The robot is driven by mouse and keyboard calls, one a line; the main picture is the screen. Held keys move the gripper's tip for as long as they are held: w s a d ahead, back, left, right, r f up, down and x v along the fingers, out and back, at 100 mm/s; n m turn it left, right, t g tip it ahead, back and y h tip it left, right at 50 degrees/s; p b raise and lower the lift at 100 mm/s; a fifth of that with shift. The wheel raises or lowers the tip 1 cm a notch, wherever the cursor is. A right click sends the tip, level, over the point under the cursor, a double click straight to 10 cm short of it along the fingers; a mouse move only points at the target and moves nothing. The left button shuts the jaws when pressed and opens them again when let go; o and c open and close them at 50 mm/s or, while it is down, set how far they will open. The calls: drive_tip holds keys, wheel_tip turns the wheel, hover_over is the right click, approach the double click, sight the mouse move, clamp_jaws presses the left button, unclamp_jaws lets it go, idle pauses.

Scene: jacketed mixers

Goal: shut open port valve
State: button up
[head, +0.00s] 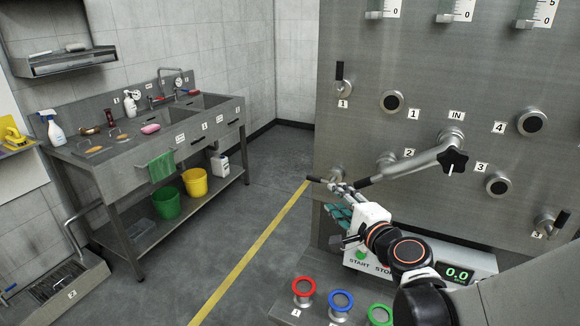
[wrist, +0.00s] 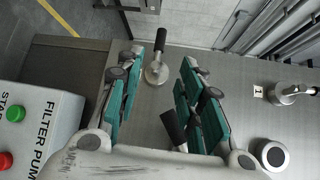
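On the steel panel, a port valve (head: 337,173) has its black handle turned sideways to the left. In the wrist view this valve (wrist: 156,73) lies between my two teal fingers, with its handle pointing up in the picture. My gripper (wrist: 162,58) is open around it, with gaps visible on both sides. In the head view my gripper (head: 343,190) is in front of the panel and partly covers the valve. Another valve (head: 344,88), labelled 1, has its handle upright. A third valve (head: 545,224) is at the lower right, its handle tilted.
A swing pipe (head: 410,165) with a star knob (head: 453,161) reaches from IN towards my gripper. Its black end (wrist: 174,127) is close to my right finger. Below are the pump box (head: 483,262) and coloured rings (head: 303,288). A sink bench (head: 120,165) stands left.

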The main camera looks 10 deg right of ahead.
sight(318, 181)
drive_tip(key=b+x, duration=0.3)
drive_tip(key=x, duration=1)
drive_tip(key=shift+w+a, duration=0.2)
drive_tip(key=shift+w, duration=0.1)
clamp_jaws()
